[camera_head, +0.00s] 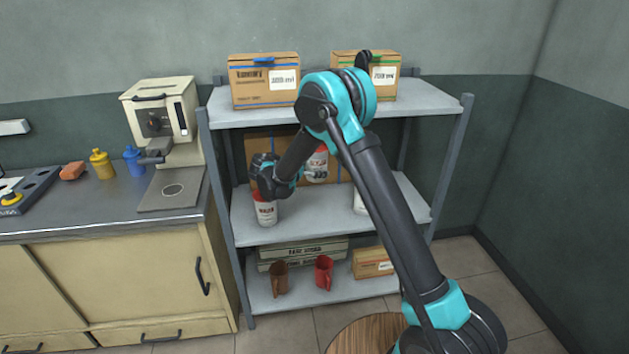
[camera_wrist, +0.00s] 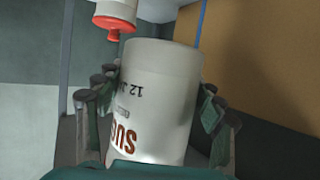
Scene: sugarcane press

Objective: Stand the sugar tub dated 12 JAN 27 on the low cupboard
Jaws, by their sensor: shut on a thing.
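A white tub (camera_head: 265,213) with red lettering is at the left end of the middle shelf. My gripper (camera_head: 265,186) is above it, pointing down, and shut on its upper part. In the wrist view the tub (camera_wrist: 160,85) sits between the fingers (camera_wrist: 160,120). Its print is upside down there: part of "SUGAR" and a date starting "12 J"; the rest is turned out of sight. I cannot tell whether its base touches the shelf. A low cream cupboard (camera_head: 130,270) with a grey top (camera_head: 100,208) stands at the left.
Mugs (camera_head: 324,272) and boxes are below. The cupboard top carries a machine (camera_head: 160,115), yellow (camera_head: 101,165) and blue (camera_head: 133,160) bottles; its front strip is clear.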

